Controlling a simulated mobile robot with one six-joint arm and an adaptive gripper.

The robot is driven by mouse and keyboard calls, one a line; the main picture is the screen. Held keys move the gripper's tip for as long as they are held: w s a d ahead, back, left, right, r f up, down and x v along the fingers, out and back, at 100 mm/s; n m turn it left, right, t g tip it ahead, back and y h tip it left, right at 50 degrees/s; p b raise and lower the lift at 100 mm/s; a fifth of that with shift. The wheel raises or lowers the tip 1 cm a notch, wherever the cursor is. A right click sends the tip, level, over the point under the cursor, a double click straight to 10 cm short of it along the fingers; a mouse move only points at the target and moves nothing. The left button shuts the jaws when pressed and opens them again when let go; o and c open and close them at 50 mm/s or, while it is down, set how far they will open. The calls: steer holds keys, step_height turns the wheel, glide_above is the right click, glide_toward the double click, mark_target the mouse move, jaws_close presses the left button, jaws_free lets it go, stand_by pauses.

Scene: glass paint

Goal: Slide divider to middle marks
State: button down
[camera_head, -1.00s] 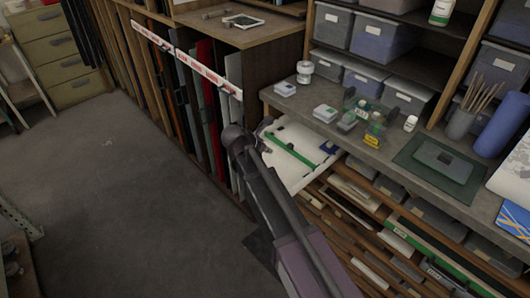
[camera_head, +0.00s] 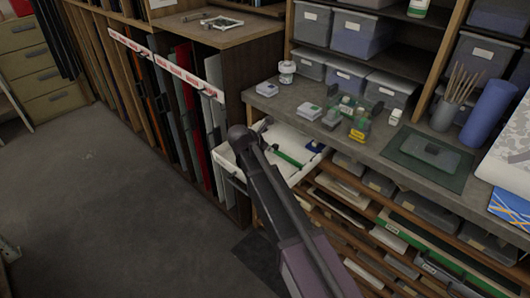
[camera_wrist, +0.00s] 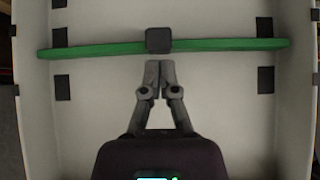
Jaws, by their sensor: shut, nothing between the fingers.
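The divider is a long green strip that lies across an open white drawer (camera_head: 229,161). In the wrist view the divider (camera_wrist: 100,50) spans the drawer nearly side to side, slightly slanted, with a dark square knob (camera_wrist: 158,40) at its middle. It sits along the near edge of a pair of dark marks, left (camera_wrist: 60,35) and right (camera_wrist: 264,27). Nearer marks show at left (camera_wrist: 62,87) and right (camera_wrist: 265,80). My gripper (camera_wrist: 158,65) is shut and empty, with its tips just on the near side of the knob. In the head view my arm partly hides the divider (camera_head: 288,157).
The grey worktop (camera_head: 270,105) above the drawer holds small jars and boxes. A rack of upright sheets (camera_head: 190,120) stands to the left. Shelves with stacked materials (camera_head: 345,190) lie to the right of the drawer. The floor (camera_head: 100,200) at left is clear.

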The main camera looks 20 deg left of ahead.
steer(key=shift+w, duration=0.15)
steer(key=shift+w+d, duration=0.2)
steer(key=shift+w, duration=0.25)
steer(key=shift+w+d, duration=0.2)
steer(key=shift+w, duration=0.25)
steer(key=shift+s, duration=0.1)
steer(key=shift+s+a, duration=0.25)
steer(key=shift+s, duration=0.45)
steer(key=s, duration=0.1)
steer(key=s+a+r+p, duration=0.1)
steer(key=s+r, duration=0.1)
steer(key=shift+s+a+p, duration=0.35)
steer(key=shift+p, duration=0.05)
steer(key=p+v, duration=0.5)
steer(key=v, duration=0.2)
steer(key=shift+s, duration=0.3)
steer(key=shift+r, duration=0.1)
steer(key=shift+d, duration=0.1)
